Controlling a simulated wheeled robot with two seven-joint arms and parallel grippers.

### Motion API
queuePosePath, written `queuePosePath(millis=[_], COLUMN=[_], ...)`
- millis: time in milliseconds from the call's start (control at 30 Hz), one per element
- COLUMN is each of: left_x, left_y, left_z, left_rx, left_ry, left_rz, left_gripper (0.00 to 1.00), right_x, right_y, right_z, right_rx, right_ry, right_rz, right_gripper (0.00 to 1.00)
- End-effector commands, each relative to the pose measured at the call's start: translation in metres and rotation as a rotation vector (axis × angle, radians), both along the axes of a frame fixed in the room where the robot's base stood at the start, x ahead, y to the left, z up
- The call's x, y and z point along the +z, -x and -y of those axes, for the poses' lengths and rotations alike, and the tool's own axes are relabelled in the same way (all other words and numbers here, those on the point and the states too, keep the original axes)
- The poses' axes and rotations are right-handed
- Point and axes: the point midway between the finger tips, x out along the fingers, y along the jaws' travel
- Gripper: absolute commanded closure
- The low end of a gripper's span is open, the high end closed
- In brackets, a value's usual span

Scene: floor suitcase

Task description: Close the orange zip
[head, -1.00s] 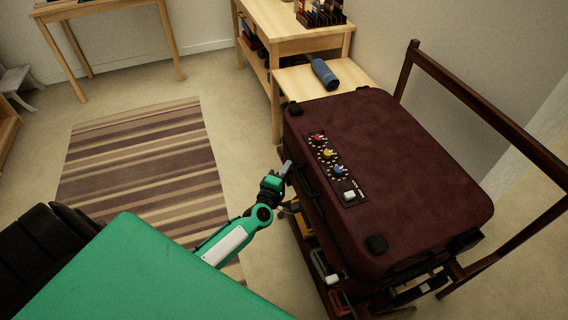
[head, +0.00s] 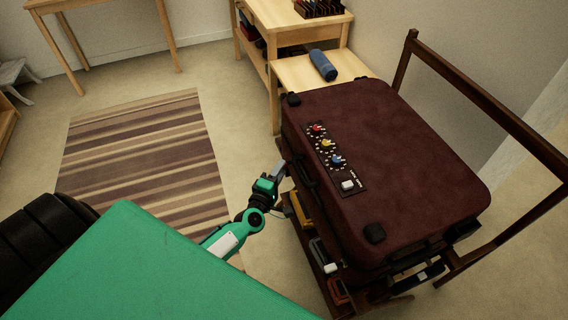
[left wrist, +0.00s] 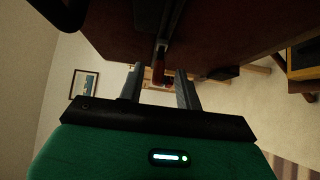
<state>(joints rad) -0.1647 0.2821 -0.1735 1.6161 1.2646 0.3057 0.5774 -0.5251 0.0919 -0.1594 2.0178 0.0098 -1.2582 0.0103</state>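A dark maroon suitcase (head: 420,170) lies flat on a dark wooden rack. My left gripper (head: 281,167) is at the suitcase's left side, close to its black handle (head: 306,172). In the left wrist view the two grey fingers of my left gripper (left wrist: 159,70) are apart, just under the suitcase's dark side. A small orange-red zip pull (left wrist: 158,75) shows in the gap between them, below a grey metal strip (left wrist: 163,47). I cannot tell how deep it sits between the fingers. The head view does not show the zip pull clearly. My right gripper is out of view.
The suitcase top carries a panel with a red knob (head: 317,128), a yellow knob (head: 326,142), a blue knob (head: 337,160) and a white switch (head: 348,184). A blue cylinder (head: 323,65) lies on the low wooden table behind. The floor by the striped rug (head: 150,165) is clear.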

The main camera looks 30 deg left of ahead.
Motion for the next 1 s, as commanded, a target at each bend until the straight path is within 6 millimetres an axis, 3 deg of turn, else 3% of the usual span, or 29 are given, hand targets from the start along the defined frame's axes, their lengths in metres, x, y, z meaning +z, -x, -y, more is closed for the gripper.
queuePosePath(millis=[300,500,1000], left_x=[-0.001,-0.001,0.0], left_y=[0.06,0.084,0.093], left_z=[0.005,0.007,0.008], left_rx=[-0.001,-0.001,-0.001], left_ry=[0.0,-0.001,0.0], left_rz=[-0.002,-0.001,0.0], left_gripper=[0.65,0.65,0.65], right_x=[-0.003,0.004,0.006], right_y=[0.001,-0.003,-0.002], right_z=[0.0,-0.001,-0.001], right_rx=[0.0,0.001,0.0], right_ry=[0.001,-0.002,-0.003], right_rz=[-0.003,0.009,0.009], right_gripper=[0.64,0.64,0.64])
